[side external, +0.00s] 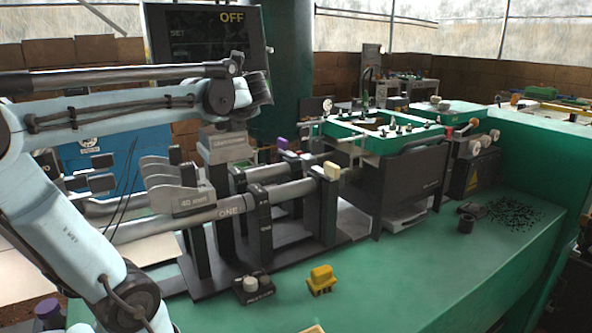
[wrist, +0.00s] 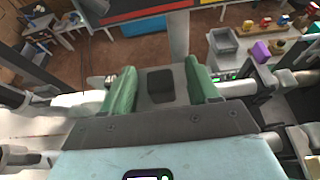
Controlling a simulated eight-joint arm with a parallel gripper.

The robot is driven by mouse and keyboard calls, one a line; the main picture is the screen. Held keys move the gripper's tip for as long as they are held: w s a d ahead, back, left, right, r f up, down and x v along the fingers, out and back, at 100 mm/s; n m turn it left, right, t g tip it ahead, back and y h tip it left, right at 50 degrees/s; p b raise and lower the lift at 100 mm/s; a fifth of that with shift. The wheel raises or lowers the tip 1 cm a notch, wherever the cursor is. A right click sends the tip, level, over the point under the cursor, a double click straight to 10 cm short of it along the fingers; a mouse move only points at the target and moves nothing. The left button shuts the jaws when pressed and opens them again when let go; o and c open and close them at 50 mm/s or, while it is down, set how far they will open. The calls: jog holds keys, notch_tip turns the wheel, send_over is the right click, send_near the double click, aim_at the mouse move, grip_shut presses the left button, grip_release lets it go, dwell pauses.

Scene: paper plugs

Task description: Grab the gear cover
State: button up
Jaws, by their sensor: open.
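I cannot tell for sure which part is the gear cover. A grey piece with a darker square face (wrist: 161,86) lies between my fingers in the wrist view; whether it is the cover is unclear. My gripper (wrist: 163,84) has two green fingers, spread wide apart, one on each side of that piece. No contact with it is clear. In the side view my pale blue arm reaches in from the left to a dark joint above the machine. The fingers are not clearly visible there. A grey block marked 40 mm (side external: 187,192) sits on the near pipe.
Grey pipes (side external: 230,206) on dark supports run across the green bench (side external: 420,270). A yellow part (side external: 321,280) and a small knob box (side external: 254,287) stand in front. A display reading OFF (side external: 208,38) rises behind my arm. The right front bench is mostly clear.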

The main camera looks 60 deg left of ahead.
jog(key=shift+a+f, duration=0.1)
jog(key=shift+a, duration=0.15)
grip_shut()
dwell(0.3)
